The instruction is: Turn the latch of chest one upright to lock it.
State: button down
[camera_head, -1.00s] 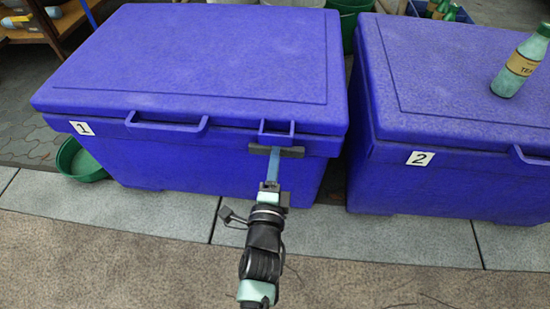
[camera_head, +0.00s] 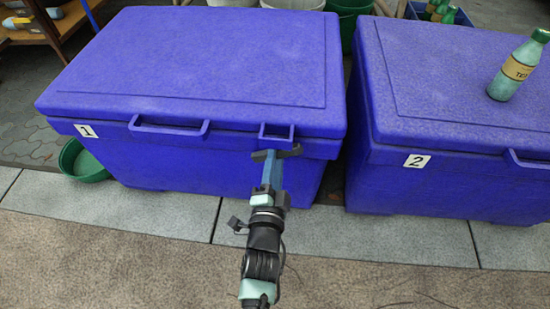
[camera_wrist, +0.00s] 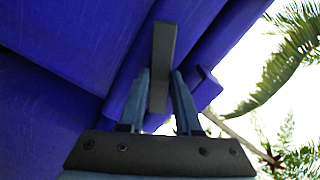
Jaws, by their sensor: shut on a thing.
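Chest one (camera_head: 190,60) is a closed blue chest with a "1" label (camera_head: 86,130) on its front. Its latch (camera_head: 291,151) is a dark bar on the front, below a small loop at the lid's right side. The fingers hide the middle of the latch in the head view.
Chest two (camera_head: 450,90), also blue and closed, stands to the right across a narrow gap. A green-capped bottle (camera_head: 516,68) stands on its lid. A green bowl (camera_head: 84,163) sits on the ground at chest one's left. The paving in front is clear.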

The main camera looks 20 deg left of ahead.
jog(key=n+p, duration=0.4)
jog(key=n, duration=0.8)
jog(key=shift+n, duration=0.3)
dwell(0.4)
jog(key=c, duration=0.6)
grip_release()
jog(key=p+v, duration=0.6)
jog(key=v, duration=0.7)
